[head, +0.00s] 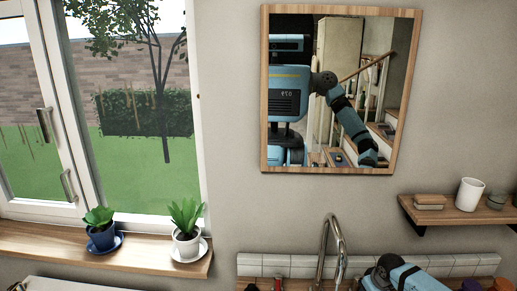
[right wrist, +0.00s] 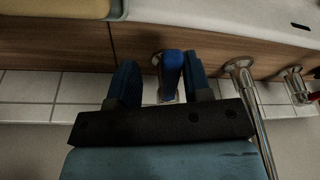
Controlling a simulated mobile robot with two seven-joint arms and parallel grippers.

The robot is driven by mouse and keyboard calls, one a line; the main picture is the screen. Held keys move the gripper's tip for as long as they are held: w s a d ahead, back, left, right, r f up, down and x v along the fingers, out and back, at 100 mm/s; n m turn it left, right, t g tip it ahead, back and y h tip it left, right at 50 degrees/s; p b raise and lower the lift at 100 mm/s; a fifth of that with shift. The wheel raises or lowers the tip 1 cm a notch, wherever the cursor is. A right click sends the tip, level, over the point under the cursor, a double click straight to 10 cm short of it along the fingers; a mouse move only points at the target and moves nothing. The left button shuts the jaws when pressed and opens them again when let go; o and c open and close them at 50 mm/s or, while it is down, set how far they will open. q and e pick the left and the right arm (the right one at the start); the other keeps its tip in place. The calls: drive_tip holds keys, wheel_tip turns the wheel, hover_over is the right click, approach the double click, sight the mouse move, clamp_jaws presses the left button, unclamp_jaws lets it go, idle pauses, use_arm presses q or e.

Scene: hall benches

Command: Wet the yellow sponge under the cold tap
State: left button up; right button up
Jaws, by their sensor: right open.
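The blue-handled tap (right wrist: 171,72) shows in the right wrist view, between the two fingers of my right gripper (right wrist: 160,62). The gripper is open, with a finger on each side of the handle; I cannot tell whether either touches it. The chrome spout (right wrist: 241,70) stands beside it, and its curved neck (head: 326,240) shows in the head view. A red handle (right wrist: 298,84) is on the spout's other side. I cannot make out the yellow sponge for certain. My left gripper is out of view.
A pale yellow thing (right wrist: 50,7) is cut off at the wrist view's top left. A pale basin edge (right wrist: 215,14) lies beside it. White tiles (head: 300,262) line the wall. A wall shelf (head: 450,214) holds a white cup (head: 469,194). Two potted plants (head: 186,240) stand on the windowsill.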

drive_tip(key=shift+w+d+f+n+y+b, duration=0.15)
drive_tip(key=shift+d+n+b, duration=0.15)
drive_tip(key=shift+n, duration=0.25)
drive_tip(key=shift+w+d+r+n+y+b, duration=0.1)
drive_tip(key=shift+d+n+y+b, duration=0.1)
drive_tip(key=shift+d+n, duration=0.25)
drive_tip(key=shift+n, duration=0.4)
drive_tip(key=shift+w, duration=0.1)
drive_tip(key=shift+w+d+n+b, duration=0.25)
drive_tip(key=shift+d+n+b, duration=0.15)
drive_tip(key=shift+n+b, duration=0.35)
drive_tip(key=shift+s+a+r+m+p, duration=0.1)
drive_tip(key=shift+a+r+m+p, duration=0.15)
drive_tip(key=shift+p, duration=0.5)
drive_tip(key=shift+s+a+m+p, duration=0.3)
drive_tip(key=shift+m+p, duration=0.5)
drive_tip(key=shift+p, duration=0.45)
drive_tip(key=shift+a+f+m+p, duration=0.1)
drive_tip(key=shift+a+m+p, duration=0.15)
drive_tip(key=shift+p, duration=0.2)
drive_tip(key=shift+f, duration=0.1)
